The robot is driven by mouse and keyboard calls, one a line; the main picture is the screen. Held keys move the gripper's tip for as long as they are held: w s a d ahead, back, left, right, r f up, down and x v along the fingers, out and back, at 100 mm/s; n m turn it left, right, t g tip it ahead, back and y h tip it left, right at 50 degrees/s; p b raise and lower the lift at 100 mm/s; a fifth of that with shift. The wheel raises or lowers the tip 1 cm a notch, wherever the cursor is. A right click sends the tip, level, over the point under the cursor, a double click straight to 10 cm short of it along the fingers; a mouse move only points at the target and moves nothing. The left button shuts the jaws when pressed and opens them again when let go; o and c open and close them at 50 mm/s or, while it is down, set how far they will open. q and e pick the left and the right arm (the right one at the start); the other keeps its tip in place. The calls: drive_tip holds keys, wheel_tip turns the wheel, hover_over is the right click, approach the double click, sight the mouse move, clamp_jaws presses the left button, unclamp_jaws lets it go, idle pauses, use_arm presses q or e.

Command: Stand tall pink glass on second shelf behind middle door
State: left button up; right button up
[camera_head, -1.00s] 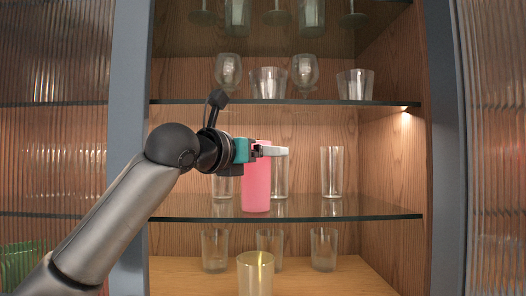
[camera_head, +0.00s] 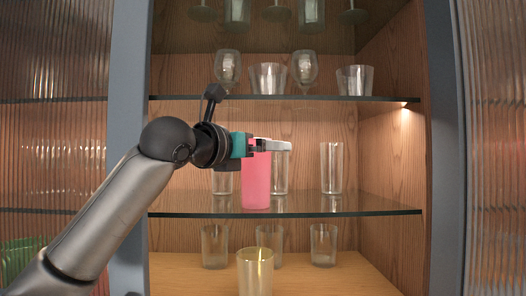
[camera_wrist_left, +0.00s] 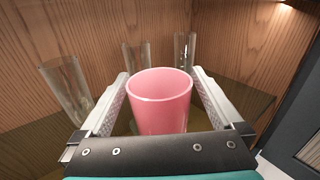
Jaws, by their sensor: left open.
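The tall pink glass (camera_head: 257,185) stands upright on a glass shelf (camera_head: 385,203), the first above the wooden cabinet floor, in the open middle bay. My left gripper (camera_head: 272,146) is at its upper part, with the fingers reaching into the cabinet. In the left wrist view the pink glass (camera_wrist_left: 160,112) stands between the two open fingers (camera_wrist_left: 161,75), with a gap on each side. Its base is hidden there. My right gripper is in neither view.
Clear glasses stand behind the pink one, including a tumbler (camera_head: 332,168) to the right. A yellowish glass (camera_head: 255,272) stands on the wooden floor below, in front of several clear ones. A higher shelf (camera_head: 330,98) holds several glasses. Ribbed panels (camera_head: 495,150) flank the bay.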

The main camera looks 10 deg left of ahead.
use_arm(q)
drive_tip(key=b+v, duration=0.3)
drive_tip(key=v, duration=0.8)
drive_tip(key=shift+s, duration=0.25)
